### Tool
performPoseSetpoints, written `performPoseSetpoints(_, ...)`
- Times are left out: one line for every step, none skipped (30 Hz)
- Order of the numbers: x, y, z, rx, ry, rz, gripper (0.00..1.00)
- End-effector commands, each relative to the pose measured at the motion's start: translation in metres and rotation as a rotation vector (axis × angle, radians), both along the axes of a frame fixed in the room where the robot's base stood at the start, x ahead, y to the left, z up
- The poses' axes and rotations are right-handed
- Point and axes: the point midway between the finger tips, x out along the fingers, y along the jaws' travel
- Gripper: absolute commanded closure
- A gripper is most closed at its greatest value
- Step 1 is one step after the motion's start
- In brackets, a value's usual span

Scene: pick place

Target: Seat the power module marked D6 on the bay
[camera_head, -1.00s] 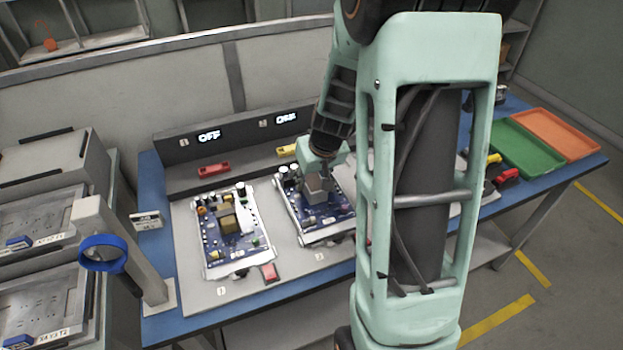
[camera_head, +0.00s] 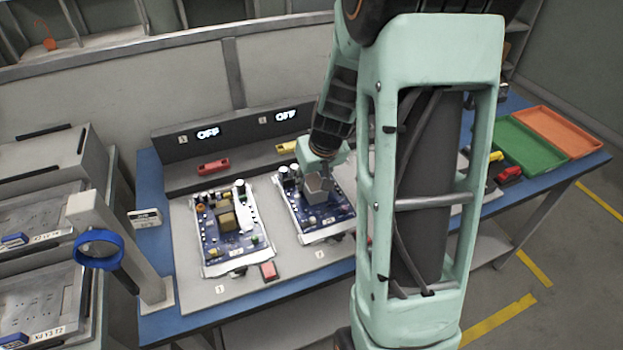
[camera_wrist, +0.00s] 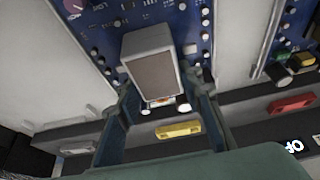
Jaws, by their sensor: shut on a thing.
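My gripper (camera_head: 319,176) is over the second circuit board from the left. In the wrist view, my gripper (camera_wrist: 163,88) is shut on a grey box-shaped power module (camera_wrist: 152,72), one finger at each side. The module also shows in the head view (camera_head: 319,189) as a grey block over the board. No D6 mark is readable on it. The blue board below (camera_head: 325,220) also shows in the wrist view (camera_wrist: 185,22). The module hides the part of the board beneath it, so I cannot tell whether it touches the bay.
Another populated board (camera_head: 212,247) lies to the left, with a red button (camera_head: 268,271) in front. Displays reading OFF (camera_head: 208,133), a red switch (camera_head: 213,166) and a yellow one (camera_head: 287,148) stand behind. Green (camera_head: 530,146) and orange (camera_head: 560,130) trays lie right.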

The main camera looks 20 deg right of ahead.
Motion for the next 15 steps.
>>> performPoseSetpoints(0.0018, -0.0006, 0.0024, -0.002, -0.005, -0.001, 1.0)
performPoseSetpoints(0.0018, -0.0006, 0.0025, -0.002, -0.005, -0.001, 1.0)
performPoseSetpoints(0.0018, -0.0006, 0.0025, -0.002, -0.005, -0.001, 1.0)
performPoseSetpoints(0.0018, -0.0006, 0.0025, -0.002, -0.005, -0.001, 1.0)
performPoseSetpoints(0.0018, -0.0006, 0.0025, -0.002, -0.005, -0.001, 1.0)
performPoseSetpoints(0.0018, -0.0006, 0.0025, -0.002, -0.005, -0.001, 1.0)
performPoseSetpoints(0.0017, -0.0006, 0.0024, -0.002, -0.005, -0.001, 1.0)
performPoseSetpoints(0.0017, -0.0006, 0.0024, -0.002, -0.005, -0.001, 0.65)
performPoseSetpoints(0.0017, -0.0005, 0.0023, -0.002, -0.005, 0.0, 0.6)
performPoseSetpoints(0.0016, -0.0005, 0.0023, -0.002, -0.005, 0.0, 0.57)
performPoseSetpoints(0.0015, -0.0005, 0.0021, -0.001, -0.005, 0.0, 0.54)
performPoseSetpoints(0.0013, -0.0004, 0.0019, -0.001, -0.004, 0.0, 0.49)
performPoseSetpoints(0.0011, -0.0004, 0.0018, -0.001, -0.003, 0.0, 0.46)
performPoseSetpoints(0.0011, -0.0003, 0.0016, -0.001, -0.003, 0.0, 0.45)
performPoseSetpoints(0.0009, -0.0003, 0.0013, -0.001, -0.003, 0.0, 0.45)
